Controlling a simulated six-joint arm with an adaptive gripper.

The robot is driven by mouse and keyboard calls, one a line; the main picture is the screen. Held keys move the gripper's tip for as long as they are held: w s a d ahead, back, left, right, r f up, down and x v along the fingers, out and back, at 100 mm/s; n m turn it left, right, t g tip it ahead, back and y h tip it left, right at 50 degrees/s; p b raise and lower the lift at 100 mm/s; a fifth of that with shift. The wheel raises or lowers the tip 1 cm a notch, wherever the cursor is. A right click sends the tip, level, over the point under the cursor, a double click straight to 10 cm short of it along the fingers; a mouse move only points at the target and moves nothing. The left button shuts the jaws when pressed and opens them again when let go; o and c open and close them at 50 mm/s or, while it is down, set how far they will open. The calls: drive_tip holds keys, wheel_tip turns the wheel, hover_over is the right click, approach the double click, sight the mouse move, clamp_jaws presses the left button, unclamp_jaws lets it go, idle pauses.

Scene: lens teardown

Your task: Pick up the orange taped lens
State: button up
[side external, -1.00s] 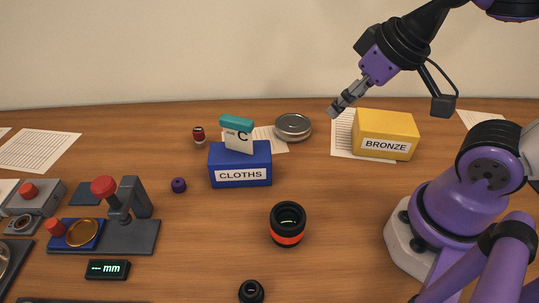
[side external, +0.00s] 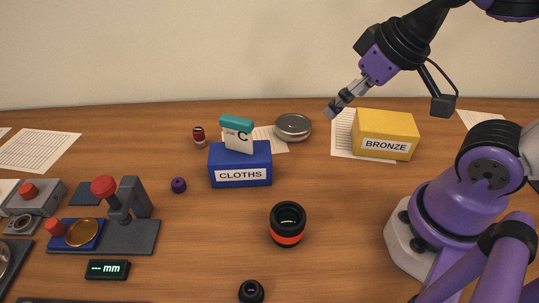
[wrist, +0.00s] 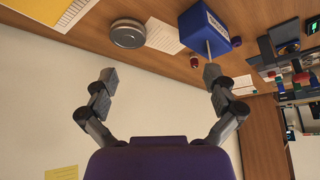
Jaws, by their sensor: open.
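The orange taped lens (side external: 288,225) stands upright on the wooden table near the middle of the side external view. It is a black barrel with an orange band low around it and a dark glass top. My gripper (side external: 333,108) is open and empty, raised at the back of the table, left of the yellow BRONZE box and well apart from the lens. In the wrist view my gripper (wrist: 160,80) shows two spread fingers with nothing between them. The lens is not clearly visible in the wrist view.
The yellow BRONZE box (side external: 385,135) and blue CLOTHS box (side external: 240,165) stand behind the lens. A round metal tin (side external: 293,127) sits at the back. A small black lens (side external: 251,291) is at the front. A press (side external: 125,215) stands left. Table around the orange taped lens is clear.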

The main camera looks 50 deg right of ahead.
drive_tip(key=a+f+m+g+y, duration=0.1)
drive_tip(key=a+f+m+g, duration=0.2)
drive_tip(key=a, duration=0.5)
drive_tip(key=m+g, duration=0.2)
drive_tip(key=m, duration=0.1)
hover_over(288, 215)
drive_tip(key=shift+d+f+h, duration=0.15)
drive_tip(key=shift+f, duration=0.45)
drive_tip(key=shift+d+f+h, duration=0.15)
drive_tip(key=shift+f, duration=0.45)
drive_tip(key=f, duration=0.4)
drive_tip(key=shift+a+f, duration=0.25)
drive_tip(key=shift+f, duration=0.1)
wheel_tip(288, 215, down, 6)
drive_tip(key=shift+r, duration=0.1)
drive_tip(key=c, duration=1.4)
